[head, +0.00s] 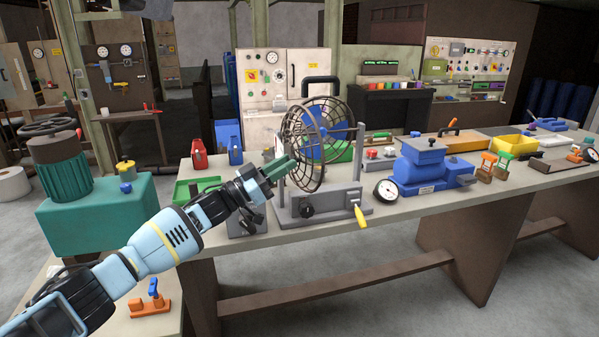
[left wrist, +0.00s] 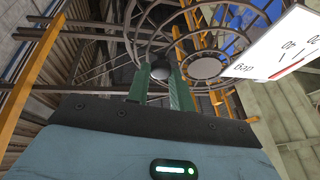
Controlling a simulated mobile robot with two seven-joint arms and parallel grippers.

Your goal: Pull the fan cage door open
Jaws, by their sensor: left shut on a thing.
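The desk fan stands on a grey base (head: 322,205) on the long workbench. Its round wire cage door (head: 304,148) is at the front left. The rear cage (head: 338,122) with blue parts is behind it, and the door looks angled away from it with a gap between. My left gripper (head: 284,166), with green fingers, reaches in from the left to the door. In the left wrist view, the fingers (left wrist: 158,85) are shut on a dark round knob (left wrist: 160,70) in front of the door's wire rings. My right gripper is not in view.
A yellow-handled lever (head: 360,216) sticks out at the base's front right. A round gauge (head: 386,191) and a blue machine (head: 425,165) stand to the right. Red (head: 198,153) and blue cans stand behind my left arm. A grey post (head: 360,150) rises right beside the cage.

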